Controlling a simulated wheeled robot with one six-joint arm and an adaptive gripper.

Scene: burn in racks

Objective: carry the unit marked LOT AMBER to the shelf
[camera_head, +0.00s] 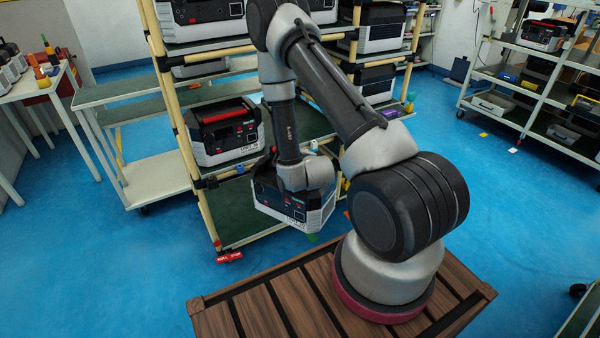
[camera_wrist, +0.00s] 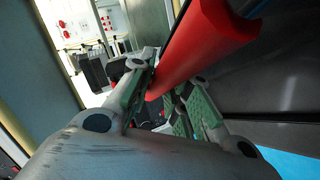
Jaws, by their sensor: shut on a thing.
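My gripper (camera_wrist: 163,92) is shut on the red handle (camera_wrist: 210,38) of a unit, seen close in the wrist view. In the head view the held unit (camera_head: 292,205), black-fronted with pale sides, hangs tilted under my wrist. It is in front of the yellow-post rack, beyond my wooden deck. Its label is too small to read surely, and my wrist hides its top. A similar unit (camera_head: 225,132) with a red handle stands on the rack's middle shelf; its label is also unclear. The fingers are hidden in the head view.
The yellow-post rack (camera_head: 178,120) holds several more units. A grey metal shelf rack (camera_head: 536,92) with units and trays stands at the right. A white cart (camera_head: 150,178) and a side table (camera_head: 35,85) are at the left.

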